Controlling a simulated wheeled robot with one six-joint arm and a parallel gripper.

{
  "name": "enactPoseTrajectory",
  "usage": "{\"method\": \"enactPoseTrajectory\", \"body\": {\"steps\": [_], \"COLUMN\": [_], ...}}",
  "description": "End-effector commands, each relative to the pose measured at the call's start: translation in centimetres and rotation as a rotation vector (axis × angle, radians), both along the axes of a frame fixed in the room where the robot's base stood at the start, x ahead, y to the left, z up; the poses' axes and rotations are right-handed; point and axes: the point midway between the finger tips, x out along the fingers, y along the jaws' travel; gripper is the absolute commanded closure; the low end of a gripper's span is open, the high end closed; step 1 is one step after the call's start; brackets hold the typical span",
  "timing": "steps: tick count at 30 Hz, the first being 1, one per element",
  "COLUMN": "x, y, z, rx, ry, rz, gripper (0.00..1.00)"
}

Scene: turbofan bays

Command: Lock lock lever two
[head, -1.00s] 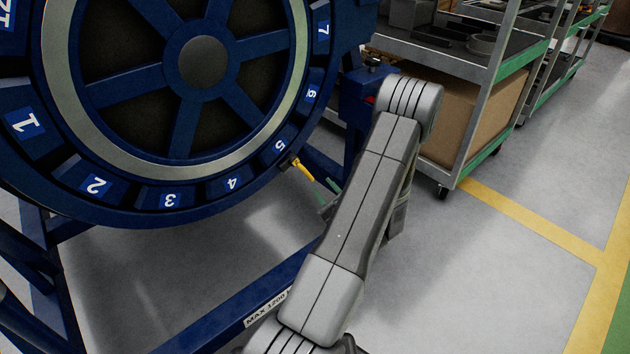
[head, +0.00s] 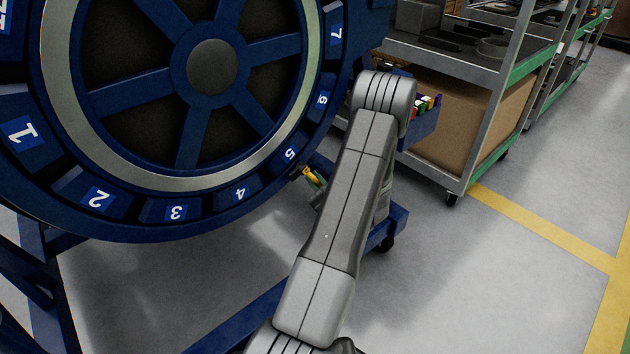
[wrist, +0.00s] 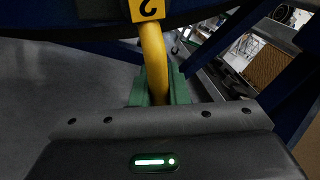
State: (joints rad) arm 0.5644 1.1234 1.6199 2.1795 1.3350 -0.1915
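Lock lever two is a yellow lever (wrist: 154,60) with a black "2" on its yellow head, at the top of the wrist view. In the head view the lever (head: 311,176) sticks out from the blue fan ring's lower right edge, near label 5. My gripper (wrist: 158,88) has green fingers, one on each side of the lever, with no clear gap between them and it. The fingers look shut on the lever's shaft. In the head view my arm partly hides the gripper (head: 317,182). The lever's far end is hidden between the fingers.
The blue fan ring (head: 120,222) with numbered labels fills the left, on a blue wheeled stand (head: 235,322). A blue bin (head: 420,128) of coloured items shows behind my arm. A grey cart (head: 425,172) with a cardboard box (head: 465,125) stands at right. Floor is clear lower right.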

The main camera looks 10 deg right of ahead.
Motion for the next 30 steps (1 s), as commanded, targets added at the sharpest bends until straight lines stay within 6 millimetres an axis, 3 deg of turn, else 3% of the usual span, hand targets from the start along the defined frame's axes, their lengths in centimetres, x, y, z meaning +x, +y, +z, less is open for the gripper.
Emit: {"method": "enactPoseTrajectory", "body": {"steps": [14,30], "x": [-0.4,-2.2], "y": [0.6,3.4], "z": [-0.3,-0.9], "rx": [0.084,0.480], "ry": [0.058,0.321], "rz": [0.001,0.001], "gripper": [1.00,1.00]}}
